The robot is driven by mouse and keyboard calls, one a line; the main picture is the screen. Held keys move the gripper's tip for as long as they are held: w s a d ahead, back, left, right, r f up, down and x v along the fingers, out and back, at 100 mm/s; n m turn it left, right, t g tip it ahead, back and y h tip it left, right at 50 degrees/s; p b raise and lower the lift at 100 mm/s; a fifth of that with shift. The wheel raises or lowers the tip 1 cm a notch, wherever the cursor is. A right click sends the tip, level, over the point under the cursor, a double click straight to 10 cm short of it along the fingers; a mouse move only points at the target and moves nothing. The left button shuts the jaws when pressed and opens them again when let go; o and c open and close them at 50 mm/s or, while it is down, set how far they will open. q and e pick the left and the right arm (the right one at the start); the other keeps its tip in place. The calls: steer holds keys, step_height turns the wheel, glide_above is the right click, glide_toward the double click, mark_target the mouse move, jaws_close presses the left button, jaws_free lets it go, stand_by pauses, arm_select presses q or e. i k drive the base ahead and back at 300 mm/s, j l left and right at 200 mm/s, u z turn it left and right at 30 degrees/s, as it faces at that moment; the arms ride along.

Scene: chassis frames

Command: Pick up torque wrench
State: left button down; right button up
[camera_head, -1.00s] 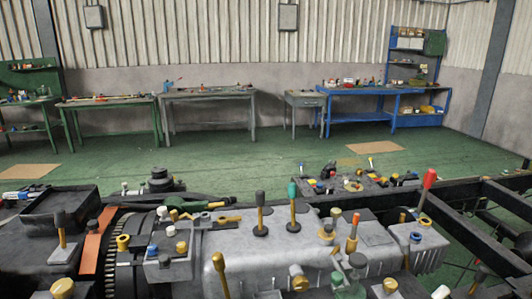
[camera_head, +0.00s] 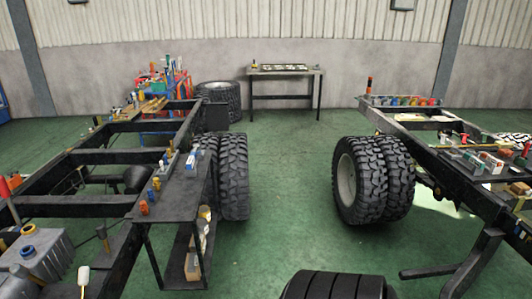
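I cannot make out a torque wrench for certain in the head view. Small tools and parts lie on a black cart (camera_head: 183,201) at centre left, on the left chassis frame (camera_head: 150,127), and on the right chassis frame (camera_head: 470,180). They are too small to tell apart. Neither of my grippers is in view.
Double tyres stand at the ends of the left frame (camera_head: 234,178) and the right frame (camera_head: 375,180), with a green floor aisle (camera_head: 288,200) between them. A table (camera_head: 285,72) stands against the back wall.

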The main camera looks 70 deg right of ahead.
mark_target(191, 161)
steer(key=z, duration=1.65)
steer(key=u, duration=2.95)
steer(key=l+z, duration=0.1)
steer(key=z, duration=2.9)
